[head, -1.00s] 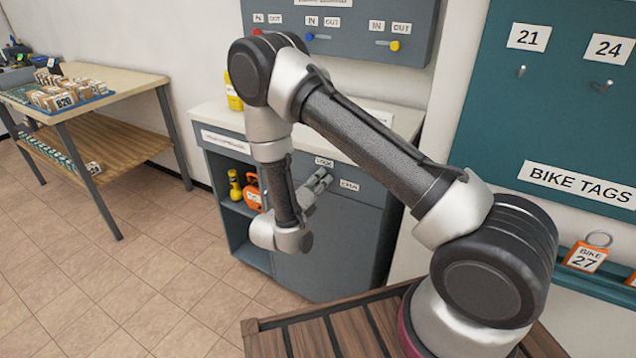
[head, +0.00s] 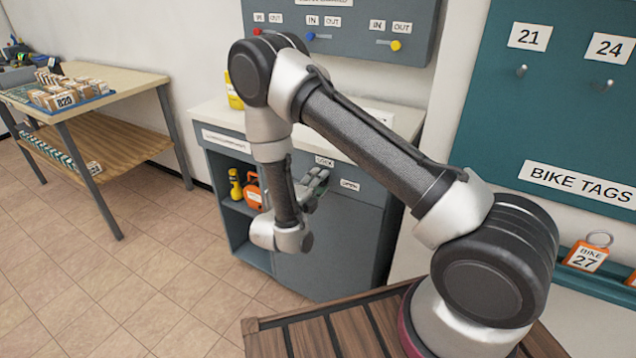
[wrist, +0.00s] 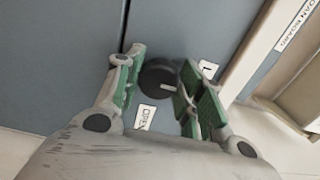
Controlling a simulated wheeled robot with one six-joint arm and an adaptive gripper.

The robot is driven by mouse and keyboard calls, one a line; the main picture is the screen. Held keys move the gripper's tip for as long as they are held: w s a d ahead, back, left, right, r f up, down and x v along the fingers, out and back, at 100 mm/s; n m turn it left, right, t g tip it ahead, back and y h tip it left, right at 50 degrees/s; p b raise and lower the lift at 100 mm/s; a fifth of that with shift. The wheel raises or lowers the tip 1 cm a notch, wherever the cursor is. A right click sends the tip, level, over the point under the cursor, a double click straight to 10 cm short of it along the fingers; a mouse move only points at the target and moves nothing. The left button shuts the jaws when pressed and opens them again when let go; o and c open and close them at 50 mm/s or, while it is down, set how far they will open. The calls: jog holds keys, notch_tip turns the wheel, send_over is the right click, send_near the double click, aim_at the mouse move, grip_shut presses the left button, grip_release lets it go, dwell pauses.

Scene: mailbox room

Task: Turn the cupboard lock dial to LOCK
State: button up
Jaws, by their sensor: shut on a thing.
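The lock dial (wrist: 156,76) is a dark round knob on the grey-blue cupboard (wrist: 60,50), with a short white mark on its face. The mark points towards the lower right in the wrist view, between the OPEN label (wrist: 145,117) and the partly hidden LOCK label (wrist: 208,69). My gripper (wrist: 162,66) is shut on the dial, one green-padded finger on each side. In the head view my gripper (head: 316,181) is at the cupboard front, by the LOCK label (head: 324,161) and OPEN label (head: 349,185). It hides the dial there.
An open shelf left of the cupboard door holds a yellow torch (head: 236,186) and an orange item (head: 253,190). A table with parcels (head: 66,96) stands at the left. Wooden slats (head: 330,335) are in front. The floor between is clear.

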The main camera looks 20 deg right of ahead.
dwell(0.5)
jog(key=o, duration=1)
jog(key=v, duration=1.2)
